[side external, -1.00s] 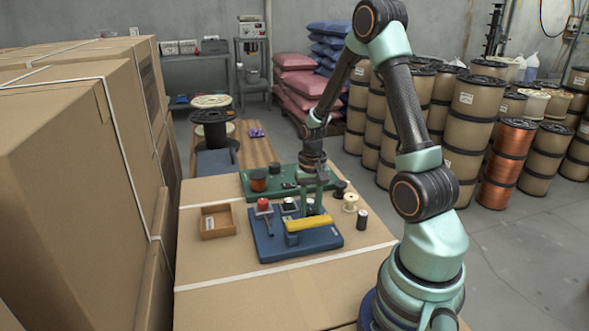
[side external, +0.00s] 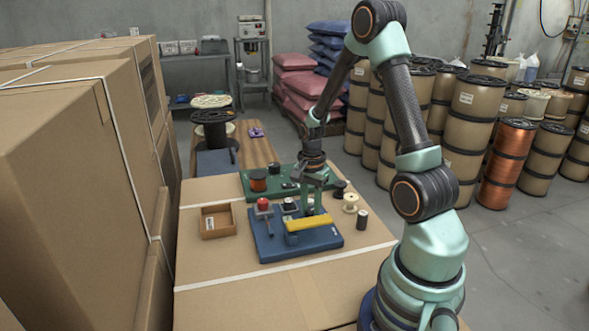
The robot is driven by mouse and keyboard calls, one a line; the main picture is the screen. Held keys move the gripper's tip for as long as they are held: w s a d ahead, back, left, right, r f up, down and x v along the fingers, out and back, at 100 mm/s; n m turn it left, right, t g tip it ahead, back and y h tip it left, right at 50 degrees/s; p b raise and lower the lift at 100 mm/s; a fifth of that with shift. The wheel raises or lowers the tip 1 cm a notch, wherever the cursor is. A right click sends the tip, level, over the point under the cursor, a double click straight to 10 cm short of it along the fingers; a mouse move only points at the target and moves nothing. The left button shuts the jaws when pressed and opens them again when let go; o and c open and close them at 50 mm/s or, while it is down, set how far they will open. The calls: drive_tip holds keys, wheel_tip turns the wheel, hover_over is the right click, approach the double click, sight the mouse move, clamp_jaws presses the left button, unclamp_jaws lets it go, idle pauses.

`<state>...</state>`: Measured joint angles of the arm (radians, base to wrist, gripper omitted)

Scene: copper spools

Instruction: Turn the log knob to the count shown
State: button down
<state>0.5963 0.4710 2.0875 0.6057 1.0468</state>
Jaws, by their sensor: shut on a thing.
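A blue board (side external: 268,247) lies on the cardboard-topped work surface. It carries a red round part (side external: 263,204), a small dark-framed pale display (side external: 290,206) and a yellow bar (side external: 309,223). My gripper (side external: 311,208) points down over the board, just behind the yellow bar. It is shut on a small grey part, which I take for the log knob (side external: 310,210). The fingers and the bar hide most of this knob, so its setting cannot be read. The count on the display is too small to read.
A pale spool (side external: 350,203) and a dark cylinder (side external: 361,219) stand at right. The front of the surface is clear.

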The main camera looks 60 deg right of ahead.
sight(310, 210)
drive_tip(key=shift+a, duration=0.1)
idle(0.5)
drive_tip(key=c, duration=0.6)
unclamp_jaws()
wheel_tip(310, 210, up, 12)
drive_tip(key=shift+w, duration=0.1)
drive_tip(key=a+r+n+t, duration=0.3)
drive_tip(key=a+r+n, duration=0.2)
drive_tip(key=a+n, duration=0.4)
drive_tip(key=s+a+r+n+t, duration=0.1)
drive_tip(key=a+r+n+t, duration=0.1)
drive_tip(key=a+r+n, duration=0.3)
drive_tip(key=a+n, duration=0.4)
drive_tip(key=a, duration=0.2)
drive_tip(key=shift+s+n+t, duration=0.25)
drive_tip(key=shift+n+t, duration=0.15)
